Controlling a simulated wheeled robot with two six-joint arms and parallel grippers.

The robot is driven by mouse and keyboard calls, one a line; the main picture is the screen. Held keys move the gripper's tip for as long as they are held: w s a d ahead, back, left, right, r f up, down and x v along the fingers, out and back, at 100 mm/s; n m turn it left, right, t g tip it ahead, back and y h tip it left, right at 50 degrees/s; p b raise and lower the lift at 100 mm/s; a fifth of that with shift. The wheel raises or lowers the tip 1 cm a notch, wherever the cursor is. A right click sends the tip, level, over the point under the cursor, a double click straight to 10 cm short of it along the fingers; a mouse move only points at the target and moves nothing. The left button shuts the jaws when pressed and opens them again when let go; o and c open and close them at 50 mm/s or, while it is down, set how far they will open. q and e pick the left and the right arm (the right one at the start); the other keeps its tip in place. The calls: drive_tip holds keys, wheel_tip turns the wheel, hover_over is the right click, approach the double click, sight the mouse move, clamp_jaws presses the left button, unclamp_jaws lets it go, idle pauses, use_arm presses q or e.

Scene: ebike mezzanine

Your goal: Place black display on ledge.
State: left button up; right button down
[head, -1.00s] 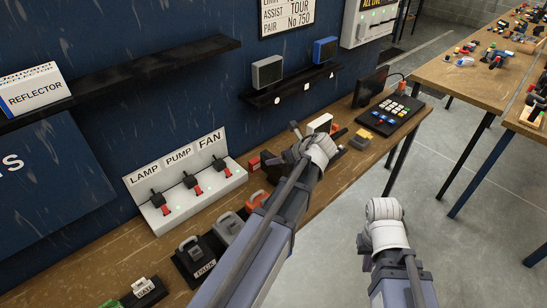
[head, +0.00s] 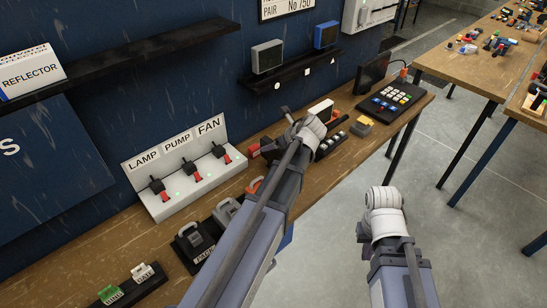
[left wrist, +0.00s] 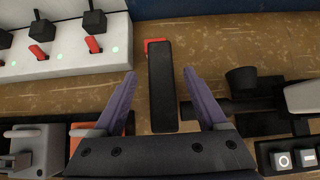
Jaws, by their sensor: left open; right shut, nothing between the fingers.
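A slim black slab (left wrist: 162,100), which fits the black display, stands on the wooden bench in the left wrist view. My left gripper (left wrist: 159,74) is open, with one purple finger on each side of the slab and gaps between. In the head view the left wrist hides its fingers. The black ledge (head: 295,75) on the blue wall carries a grey box (head: 267,56) and a blue box (head: 326,34), with a bare stretch between them. It has circle, square and triangle marks. My right gripper (head: 384,197) hangs off the bench's front, shut and empty; its fingers are barely visible.
A white switch panel (head: 185,180) stands left of the slab. A black cylindrical part (left wrist: 242,80) lies close on its right. Padlock blocks (head: 192,245) sit nearer. A keypad (head: 392,100) and upright black screen (head: 371,72) stand at the bench's far right end.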

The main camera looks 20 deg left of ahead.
use_arm(q)
drive_tip(key=b+x, duration=0.1)
drive_tip(key=x, duration=0.1)
drive_tip(key=b+x, duration=0.1)
drive_tip(key=x, duration=0.1)
drive_tip(key=shift+d+f+b, duration=0.25)
drive_tip(key=shift+d+b, duration=0.05)
drive_tip(key=shift+a, duration=0.2)
drive_tip(key=shift+c, duration=0.5)
clamp_jaws()
